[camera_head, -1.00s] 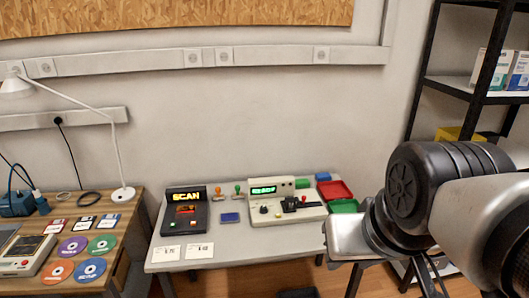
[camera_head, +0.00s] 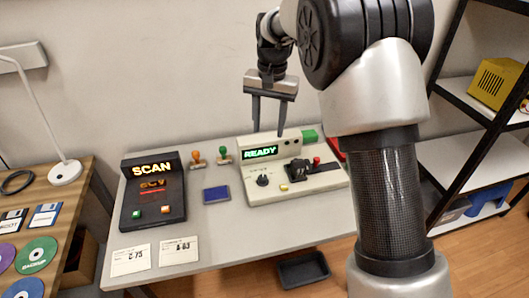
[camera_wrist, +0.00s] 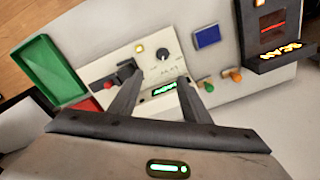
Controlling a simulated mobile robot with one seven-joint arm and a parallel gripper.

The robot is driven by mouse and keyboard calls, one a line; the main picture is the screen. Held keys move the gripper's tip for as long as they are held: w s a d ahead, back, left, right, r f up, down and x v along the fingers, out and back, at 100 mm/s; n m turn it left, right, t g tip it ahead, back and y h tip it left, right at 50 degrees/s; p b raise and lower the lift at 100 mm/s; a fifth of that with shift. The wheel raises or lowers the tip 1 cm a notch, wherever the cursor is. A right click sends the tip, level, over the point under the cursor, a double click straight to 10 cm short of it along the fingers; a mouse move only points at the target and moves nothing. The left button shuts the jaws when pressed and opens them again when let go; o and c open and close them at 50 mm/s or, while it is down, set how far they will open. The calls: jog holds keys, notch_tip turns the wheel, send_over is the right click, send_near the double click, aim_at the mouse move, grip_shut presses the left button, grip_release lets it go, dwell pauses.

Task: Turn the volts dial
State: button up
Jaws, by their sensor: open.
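A beige console (camera_head: 300,190) with a lit green READY screen (camera_head: 260,152) stands on the grey table. A small round black dial (camera_head: 263,180) sits on its left front, below the screen; its lettering is too small to read. The dial also shows in the wrist view (camera_wrist: 163,54), with a pale pointer mark. My gripper (camera_head: 268,130) is open and empty, fingers pointing down, above the back of the console. In the wrist view, my gripper (camera_wrist: 160,78) has its fingertips either side of the screen, apart from the dial.
A black mount (camera_head: 298,168), yellow button (camera_head: 284,187) and red knob (camera_head: 316,160) share the console. Left are a blue pad (camera_head: 216,194), two stamps (camera_head: 224,154) and the black SCAN unit (camera_head: 152,192). A green tray (camera_wrist: 48,70) lies beyond the console.

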aim_at(263, 177)
jog(key=f, duration=0.6)
jog(key=a+f+b, duration=0.1)
jog(key=f, duration=0.6)
jog(key=w+f+b, duration=0.1)
jog(key=f, duration=0.6)
jog(key=shift+a, duration=0.35)
jog(key=c, duration=1)
